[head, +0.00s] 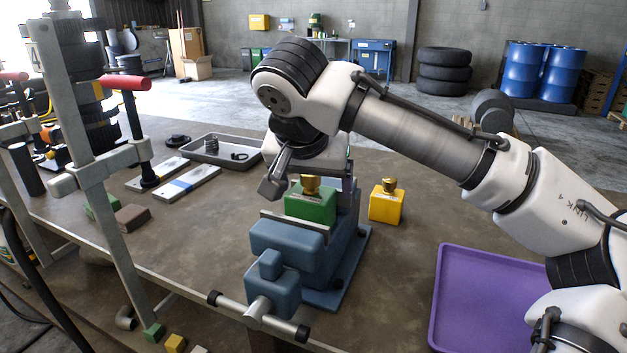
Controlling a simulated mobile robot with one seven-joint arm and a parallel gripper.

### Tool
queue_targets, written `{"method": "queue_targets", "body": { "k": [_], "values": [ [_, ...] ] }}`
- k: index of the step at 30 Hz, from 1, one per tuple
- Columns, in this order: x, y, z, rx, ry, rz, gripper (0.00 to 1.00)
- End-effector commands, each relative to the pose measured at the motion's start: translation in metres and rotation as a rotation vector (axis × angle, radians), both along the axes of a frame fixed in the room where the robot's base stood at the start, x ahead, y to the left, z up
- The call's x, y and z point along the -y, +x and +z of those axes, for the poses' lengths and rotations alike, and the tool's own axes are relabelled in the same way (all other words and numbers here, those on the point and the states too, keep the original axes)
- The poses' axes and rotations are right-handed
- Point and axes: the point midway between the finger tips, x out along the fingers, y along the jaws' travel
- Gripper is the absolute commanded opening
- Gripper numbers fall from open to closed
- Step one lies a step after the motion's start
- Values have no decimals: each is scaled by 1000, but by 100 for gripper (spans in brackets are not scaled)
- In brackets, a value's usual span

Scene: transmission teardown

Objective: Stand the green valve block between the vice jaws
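The green valve block (310,206), with a brass knob (311,184) on top, stands upright at the blue vice (287,244), behind the pale near jaw plate (295,227). Its lower part is hidden by that jaw, so I cannot tell whether it touches both jaws. My gripper (300,178) is just above and behind the block. One dark finger shows left of the brass knob. The other finger is not clearly seen, so its opening and any contact with the block cannot be told.
A yellow valve block (386,206) with a brass knob stands right of the vice. A purple tray (481,290) lies at the front right. A grey tray (226,150) with small parts sits at the back left. A metal press frame (100,200) rises at the left.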

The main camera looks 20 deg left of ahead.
Motion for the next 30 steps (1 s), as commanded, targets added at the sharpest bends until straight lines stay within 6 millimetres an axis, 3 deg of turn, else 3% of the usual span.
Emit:
{"method": "queue_targets", "body": {
  "k": [13,24,30],
  "values": [
    [0,-3,9,2,2,0,88],
    [6,-42,76,3,1,-1,88],
    [8,-55,100,1,-1,-3,88]
  ]
}}
